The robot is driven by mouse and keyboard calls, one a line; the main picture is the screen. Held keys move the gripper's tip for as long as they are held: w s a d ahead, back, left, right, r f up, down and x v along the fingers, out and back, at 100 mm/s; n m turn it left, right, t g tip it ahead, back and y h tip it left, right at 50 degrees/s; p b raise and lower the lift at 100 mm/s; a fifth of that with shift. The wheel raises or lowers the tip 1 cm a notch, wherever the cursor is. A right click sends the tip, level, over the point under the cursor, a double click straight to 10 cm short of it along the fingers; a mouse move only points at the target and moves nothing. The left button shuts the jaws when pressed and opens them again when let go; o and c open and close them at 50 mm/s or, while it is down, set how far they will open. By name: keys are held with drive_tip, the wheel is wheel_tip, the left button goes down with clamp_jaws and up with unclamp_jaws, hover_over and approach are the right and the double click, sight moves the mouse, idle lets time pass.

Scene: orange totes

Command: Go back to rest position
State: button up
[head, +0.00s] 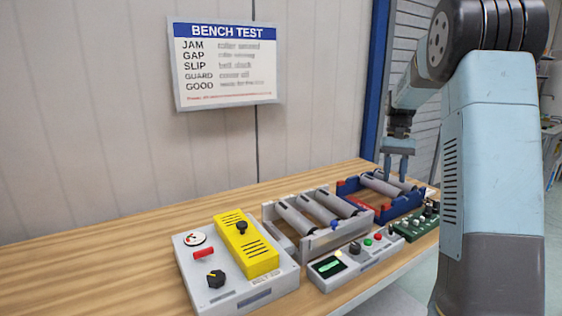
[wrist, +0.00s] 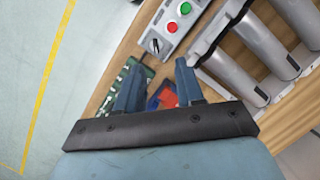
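My gripper (head: 397,165) is at the right in the head view, pointing down above the blue-framed roller unit (head: 350,186) at the far end of the bench. In the wrist view my gripper (wrist: 157,85) has its two blue fingers apart, with nothing seen between them but the bench and parts below. Whether its tips touch the roller unit cannot be told. My arm stands at the right edge of the head view.
The wooden bench (head: 120,262) carries a grey roller unit (head: 318,243), a control box with buttons (head: 340,277), a grey box with a yellow cover (head: 245,285) and a green circuit board (head: 415,227). A sign (head: 225,65) hangs on the wall behind.

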drive_tip(key=s+a+r+t, duration=0.2)
drive_tip(key=s+a+r, duration=0.3)
drive_tip(key=s+r, duration=0.3)
drive_tip(key=s+a+n+t, duration=0.1)
drive_tip(key=s+a+t, duration=0.2)
drive_tip(key=s, duration=0.9)
drive_tip(key=s+a+f+n+t+h, duration=0.1)
drive_tip(key=s+a+t, duration=0.2)
drive_tip(key=s, duration=1)
drive_tip(key=shift+a+n+t, duration=0.4)
drive_tip(key=shift+a, duration=0.65)
drive_tip(key=shift+f, duration=0.1)
drive_tip(key=shift+c, duration=0.5)
